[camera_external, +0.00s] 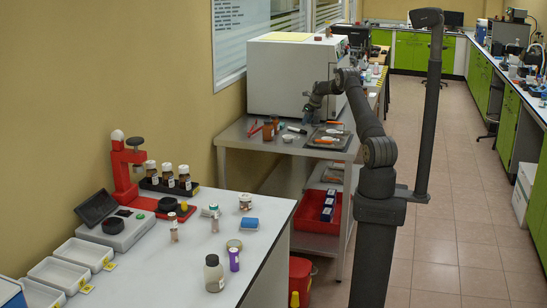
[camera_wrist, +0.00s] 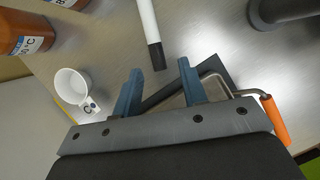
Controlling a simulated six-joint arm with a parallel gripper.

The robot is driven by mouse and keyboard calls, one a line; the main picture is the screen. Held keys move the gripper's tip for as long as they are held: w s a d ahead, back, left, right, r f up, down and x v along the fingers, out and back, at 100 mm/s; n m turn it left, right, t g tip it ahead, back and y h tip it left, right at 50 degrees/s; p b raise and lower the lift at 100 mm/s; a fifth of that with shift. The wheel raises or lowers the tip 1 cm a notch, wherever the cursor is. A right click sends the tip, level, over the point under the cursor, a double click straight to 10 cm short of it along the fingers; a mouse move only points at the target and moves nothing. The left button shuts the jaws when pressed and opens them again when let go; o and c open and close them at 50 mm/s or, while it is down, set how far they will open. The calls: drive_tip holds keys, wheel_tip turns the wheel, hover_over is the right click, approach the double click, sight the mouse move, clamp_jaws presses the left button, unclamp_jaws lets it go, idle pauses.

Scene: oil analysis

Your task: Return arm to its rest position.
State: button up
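My gripper (camera_external: 308,116) is over the steel table (camera_external: 236,131) in the external view, in front of the large white box-shaped unit (camera_external: 292,75). In the wrist view my gripper (camera_wrist: 159,82) has its two blue-grey fingers apart, with nothing held between them. My arm reaches left from its dark column, with the elbow bent. A dark-edged tray (camera_wrist: 215,68) lies beyond and below the fingers in the wrist view.
Near my gripper are a white pen-like rod with a black end (camera_wrist: 149,30), a small white cup (camera_wrist: 72,86), brown bottles (camera_wrist: 26,34) and an orange handle (camera_wrist: 274,119). A white bench (camera_external: 185,262) with bottles stands at front left. Open floor (camera_external: 460,220) lies right.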

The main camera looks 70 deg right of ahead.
drive_tip(key=s+r, duration=0.6)
drive_tip(key=s, duration=0.5)
wheel_tip(320, 180, up, 10)
drive_tip(key=w, duration=0.1)
drive_tip(key=w+a+n+y, duration=0.2)
drive_tip(key=w+a+n, duration=0.4)
drive_tip(key=w+a, duration=1.8)
drive_tip(key=w, duration=0.4)
drive_tip(key=shift+a, duration=0.25)
